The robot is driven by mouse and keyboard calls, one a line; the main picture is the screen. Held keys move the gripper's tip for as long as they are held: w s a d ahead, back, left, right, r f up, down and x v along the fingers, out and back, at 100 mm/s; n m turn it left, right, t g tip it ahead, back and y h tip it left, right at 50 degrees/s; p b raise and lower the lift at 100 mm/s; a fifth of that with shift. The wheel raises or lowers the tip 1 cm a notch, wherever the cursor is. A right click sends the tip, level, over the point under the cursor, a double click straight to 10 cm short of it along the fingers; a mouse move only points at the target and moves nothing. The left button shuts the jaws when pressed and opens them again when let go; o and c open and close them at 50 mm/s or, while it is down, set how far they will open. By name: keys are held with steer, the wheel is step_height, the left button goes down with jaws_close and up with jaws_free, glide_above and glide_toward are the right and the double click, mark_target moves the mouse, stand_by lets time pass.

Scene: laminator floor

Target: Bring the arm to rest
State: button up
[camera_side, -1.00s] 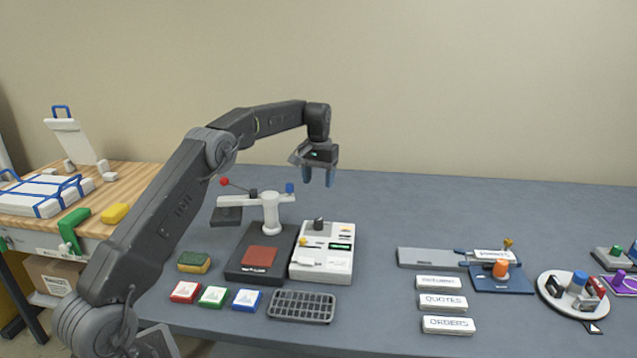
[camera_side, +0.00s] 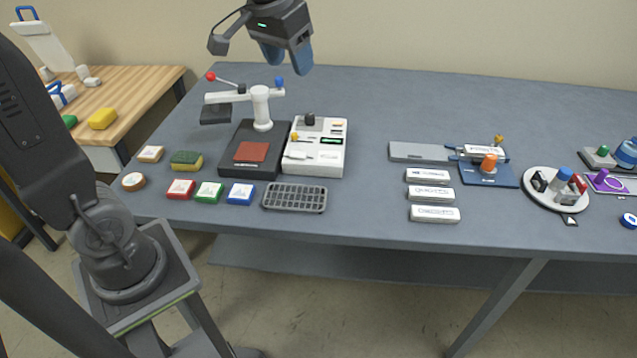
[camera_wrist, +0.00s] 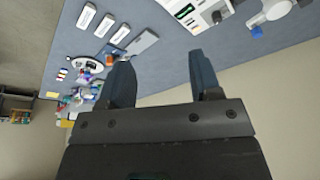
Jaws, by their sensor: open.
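My gripper (camera_side: 289,58) is at the top of the side view, raised well above the back part of the table and the white post of the press. Its two blue fingers are apart with nothing between them. In the wrist view my gripper (camera_wrist: 161,82) also shows its fingers spread and empty, with the table and the beige wall beyond. The upper part of my arm runs out of the side view at the top.
The blue-grey table (camera_side: 370,100) holds a press with a black base (camera_side: 240,165), a white control box (camera_side: 318,150), a dark grid tray (camera_side: 295,198), colored blocks, labelled white blocks (camera_side: 431,193) and a round white turntable (camera_side: 545,200). A wooden bench (camera_side: 150,85) stands left. The table's back is clear.

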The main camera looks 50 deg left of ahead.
steer(key=s+d+f+m+t, duration=0.1)
steer(key=s+d+f, duration=0.2)
steer(key=s, duration=0.5)
steer(key=s+d+f+m+t, duration=0.1)
steer(key=s+d+f, duration=0.2)
steer(key=s, duration=0.5)
steer(key=shift+f+h, duration=0.3)
